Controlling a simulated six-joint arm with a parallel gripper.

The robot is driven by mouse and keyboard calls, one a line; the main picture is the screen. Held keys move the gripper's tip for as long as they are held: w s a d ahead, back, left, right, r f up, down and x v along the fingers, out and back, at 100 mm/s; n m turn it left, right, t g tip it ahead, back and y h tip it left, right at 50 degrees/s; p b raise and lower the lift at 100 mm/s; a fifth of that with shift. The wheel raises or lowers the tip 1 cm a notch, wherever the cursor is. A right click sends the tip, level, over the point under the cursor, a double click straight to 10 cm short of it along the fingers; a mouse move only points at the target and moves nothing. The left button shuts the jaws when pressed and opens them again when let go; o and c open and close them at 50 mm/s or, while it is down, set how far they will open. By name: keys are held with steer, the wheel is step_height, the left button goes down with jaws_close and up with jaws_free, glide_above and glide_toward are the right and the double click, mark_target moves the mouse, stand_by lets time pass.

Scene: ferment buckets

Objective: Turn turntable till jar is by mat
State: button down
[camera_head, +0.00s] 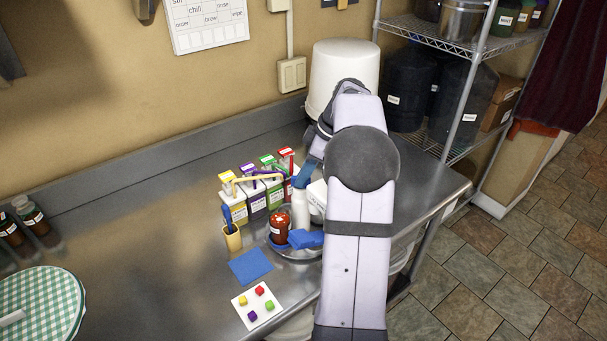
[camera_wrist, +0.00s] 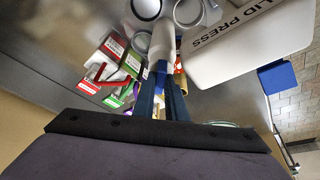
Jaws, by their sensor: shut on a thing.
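The grey round turntable (camera_head: 291,256) stands on the steel counter, its right part hidden by my arm. A red-brown jar (camera_head: 279,226) with a white label is on its left side. A flat blue mat (camera_head: 250,266) lies on the counter just left of and in front of the turntable, a small gap from the jar. A white bottle-like piece (camera_head: 300,211) rises beside the jar, and a blue piece (camera_head: 305,239) sits in front of it. My gripper (camera_head: 302,180) is shut at the white piece's top; in the wrist view its blue fingers (camera_wrist: 160,80) meet there.
Several coloured-label cartons (camera_head: 256,201) stand close behind the turntable. A yellow cup (camera_head: 232,238) is to the left. A white card with coloured cubes (camera_head: 257,304) lies in front. The counter's left middle is clear.

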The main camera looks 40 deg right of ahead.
stand_by(0.4)
steer(key=c, duration=1.8)
jaws_free()
steer(key=shift+r, duration=0.1)
steer(key=b+v, duration=0.1)
steer(key=v, duration=0.6)
steer(key=shift+d, duration=0.15)
steer(key=shift+s, duration=0.1)
